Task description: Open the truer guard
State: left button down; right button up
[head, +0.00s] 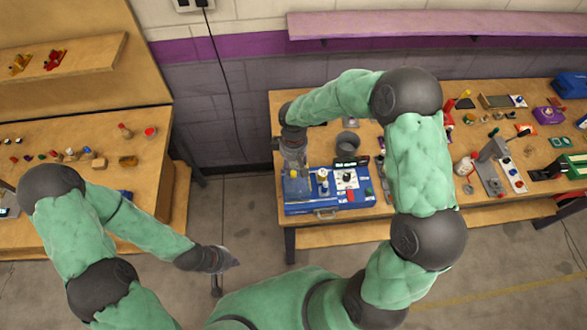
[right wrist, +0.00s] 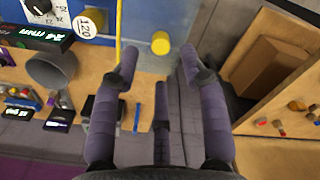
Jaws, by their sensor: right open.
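The truer is a blue machine (head: 325,204) at the front left of the right-hand bench, with a dial panel (head: 347,179) on it. A yellow cylindrical knob (right wrist: 160,43) and a thin yellow bar (right wrist: 118,30) show there, near a pale, see-through-looking area that may be the guard. My right gripper (head: 294,168) is over the truer's left part. In its wrist view the fingers (right wrist: 158,66) are spread and empty, with the knob just beyond them. My left gripper (head: 228,264) hangs low over the floor; its fingers are unclear.
A dark cup (head: 347,145) stands behind the truer; it also shows in the right wrist view (right wrist: 52,70). Tools and small parts crowd the bench to the right. A second bench (head: 95,190) stands at left, with bare floor between.

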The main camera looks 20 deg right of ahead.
notch_tip(320, 180, up, 8)
jog(key=shift+f, duration=0.15)
dwell(0.6)
